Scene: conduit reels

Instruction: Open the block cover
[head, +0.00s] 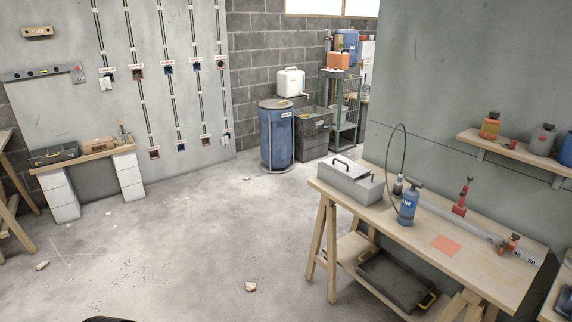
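A grey rectangular block-like box (346,184) with a black handle on top stands at the left end of the wooden trestle bench (470,245) on the right. Its top looks closed, with the handle on the raised part. I cannot tell for sure whether this is the block with the cover; nothing else in view is clearly one. Neither of my grippers is in view.
On the bench are a blue bottle (409,203) with a black hose, red clamps (462,197) on a metal rail, and an orange square (445,244). A dark tray (393,277) lies on the lower shelf. A blue barrel (276,137) stands behind. The middle floor is mostly clear.

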